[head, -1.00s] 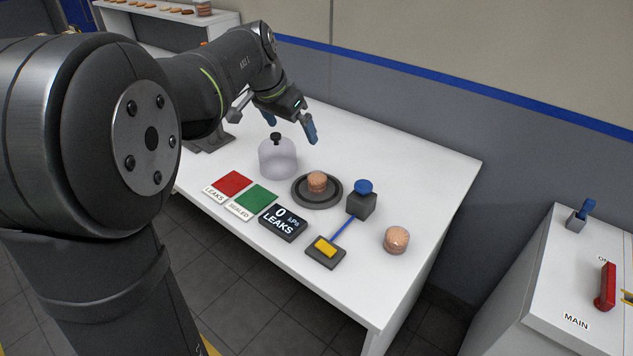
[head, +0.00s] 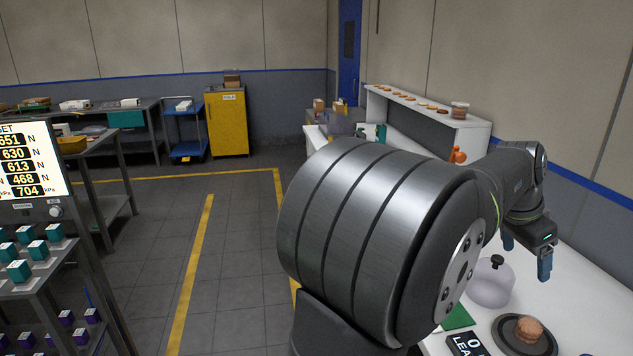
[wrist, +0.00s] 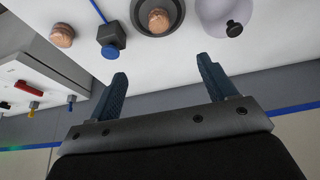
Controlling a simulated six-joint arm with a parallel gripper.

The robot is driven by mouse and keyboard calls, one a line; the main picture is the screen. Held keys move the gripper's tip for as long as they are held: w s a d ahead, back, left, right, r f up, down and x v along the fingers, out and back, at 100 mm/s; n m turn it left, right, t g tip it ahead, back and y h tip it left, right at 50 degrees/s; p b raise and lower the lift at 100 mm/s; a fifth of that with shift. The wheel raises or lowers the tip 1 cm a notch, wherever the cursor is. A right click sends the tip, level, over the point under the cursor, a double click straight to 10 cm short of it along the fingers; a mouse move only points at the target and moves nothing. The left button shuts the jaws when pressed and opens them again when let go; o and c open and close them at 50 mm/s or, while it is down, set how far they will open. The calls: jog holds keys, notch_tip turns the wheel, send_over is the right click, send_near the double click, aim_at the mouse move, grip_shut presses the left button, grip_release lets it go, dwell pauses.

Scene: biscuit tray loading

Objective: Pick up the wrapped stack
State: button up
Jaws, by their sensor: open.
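A round brown biscuit stack (head: 529,332) stands on a dark round plate (head: 497,329) in the head view. In the wrist view this stack (wrist: 158,20) is at the top middle. A second stack (wrist: 62,35), pinkish brown and slightly glossy, stands on the bare white table at the upper left of the wrist view; it is outside the head view now. I cannot tell for certain which stack is wrapped. My gripper (head: 526,254) is open and empty above the table, behind the plate and apart from both stacks. Its blue fingers (wrist: 162,72) are spread in the wrist view.
A clear bell cover (head: 491,284) with a black knob stands beside the plate. A dark block with a blue knob (wrist: 110,50) stands between the two stacks. A white shelf (head: 478,133) with biscuits and a jar is at the back. A labelled display (head: 465,346) lies in front.

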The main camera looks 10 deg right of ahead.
jog(key=n+t+y, duration=0.1)
jog(key=n+t, duration=0.2)
jog(key=n, duration=0.5)
send_near(531, 324)
jog(key=x, duration=1.1)
jog(key=shift+f, duration=0.25)
jog(key=shift+c, duration=0.3)
jog(key=c, duration=0.8)
